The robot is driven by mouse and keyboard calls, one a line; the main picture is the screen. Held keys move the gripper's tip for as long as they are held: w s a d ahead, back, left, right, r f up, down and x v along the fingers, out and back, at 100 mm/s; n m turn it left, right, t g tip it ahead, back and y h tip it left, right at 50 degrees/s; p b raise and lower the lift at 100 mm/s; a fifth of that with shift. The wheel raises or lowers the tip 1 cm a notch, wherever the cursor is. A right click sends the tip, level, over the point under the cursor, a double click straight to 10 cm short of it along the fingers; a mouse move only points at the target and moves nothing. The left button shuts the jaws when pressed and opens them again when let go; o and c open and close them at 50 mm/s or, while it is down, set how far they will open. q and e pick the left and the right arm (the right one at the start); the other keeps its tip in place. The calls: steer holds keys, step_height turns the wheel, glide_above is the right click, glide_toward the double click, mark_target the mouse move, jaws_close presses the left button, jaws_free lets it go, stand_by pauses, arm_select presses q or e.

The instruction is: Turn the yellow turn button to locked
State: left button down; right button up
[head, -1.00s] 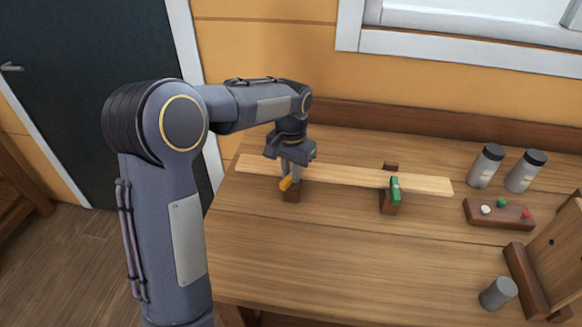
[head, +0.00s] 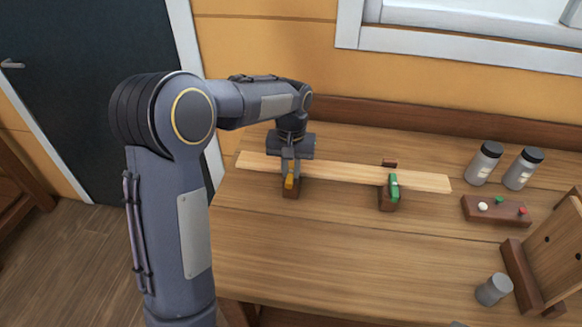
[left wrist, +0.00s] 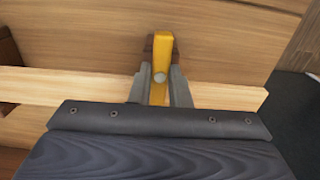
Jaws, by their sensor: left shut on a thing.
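The yellow turn button (head: 291,182) sits on a brown block (head: 290,194) at the near edge of a pale plank (head: 345,174). It points across the plank's length. My left gripper (head: 290,168) is over it from above and is shut on it. In the left wrist view the yellow turn button (left wrist: 162,45) stands between the two grey fingers (left wrist: 160,82), one on each side, with a round grey pin on it. Its lower end is hidden behind the gripper body. My right gripper does not show.
A green turn button (head: 394,188) is on a second block to the right. Two grey jars (head: 484,163) (head: 522,168), a peg board (head: 496,210), a grey cup (head: 494,289) and an upright wooden panel (head: 559,245) stand farther right. The table's front middle is clear.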

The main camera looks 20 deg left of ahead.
mark_target(291, 171)
arm_select(q)
steer(key=shift+w+r, duration=0.1)
steer(key=c, duration=1.4)
jaws_free()
steer(key=shift+o, duration=0.2)
step_height(291, 171, up, 7)
steer(key=shift+f, duration=0.1)
steer(key=shift+r, duration=0.5)
